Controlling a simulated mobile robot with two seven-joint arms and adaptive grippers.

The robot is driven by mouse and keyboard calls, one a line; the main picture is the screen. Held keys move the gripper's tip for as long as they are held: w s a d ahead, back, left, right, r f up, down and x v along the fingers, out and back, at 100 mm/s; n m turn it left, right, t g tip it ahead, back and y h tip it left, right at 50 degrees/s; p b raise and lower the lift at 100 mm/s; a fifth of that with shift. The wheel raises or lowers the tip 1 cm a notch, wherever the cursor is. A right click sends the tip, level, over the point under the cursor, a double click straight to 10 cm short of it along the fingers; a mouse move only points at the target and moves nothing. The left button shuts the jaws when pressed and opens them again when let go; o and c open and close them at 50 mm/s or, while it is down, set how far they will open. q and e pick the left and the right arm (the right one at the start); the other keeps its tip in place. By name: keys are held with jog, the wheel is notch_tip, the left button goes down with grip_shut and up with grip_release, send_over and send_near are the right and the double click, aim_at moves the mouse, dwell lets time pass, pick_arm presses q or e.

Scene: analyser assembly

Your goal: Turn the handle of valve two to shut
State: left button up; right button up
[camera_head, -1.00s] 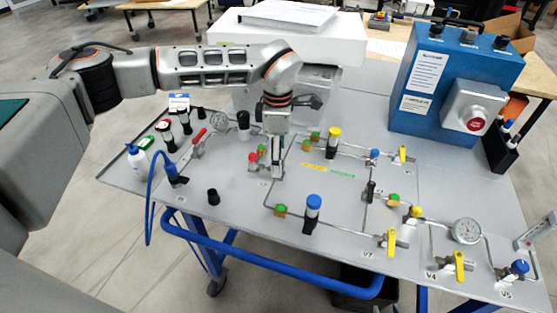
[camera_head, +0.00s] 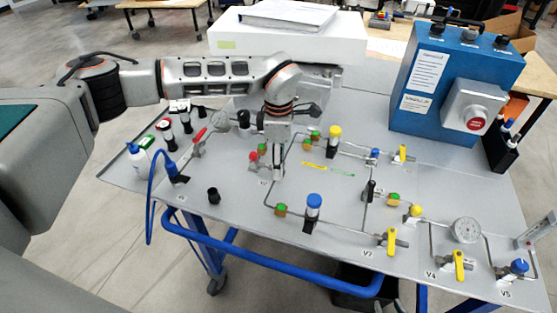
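A red lever handle (camera_head: 199,135) stands farther left, apart from the gripper.
Yellow-handled valves V7 (camera_head: 391,241) and V4 (camera_head: 459,264) stand at the front right. A blue-capped cylinder (camera_head: 313,206) and a yellow-capped one (camera_head: 334,140) stand near the gripper. A blue box (camera_head: 450,85) with a red button is at the back right.

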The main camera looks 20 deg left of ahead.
pick_arm(q)
jog(key=n, duration=0.3)
jog(key=shift+w+d+n, duration=0.15)
jog(key=shift+d+n, duration=0.15)
jog(key=shift+d, duration=0.1)
jog(key=n, duration=0.3)
jog(key=shift+w+d+n, duration=0.25)
jog(key=shift+d+n, duration=0.05)
jog(key=n, duration=0.3)
jog(key=shift+w+d+n, duration=0.2)
jog(key=shift+w+n, duration=0.1)
jog(key=shift+w, duration=0.05)
jog(key=shift+w+d+n, duration=0.1)
jog(key=shift+w+n, duration=0.1)
jog(key=shift+n, duration=0.75)
jog(key=shift+w+n, duration=0.2)
jog(key=shift+n, duration=0.75)
jog(key=o, duration=1.1)
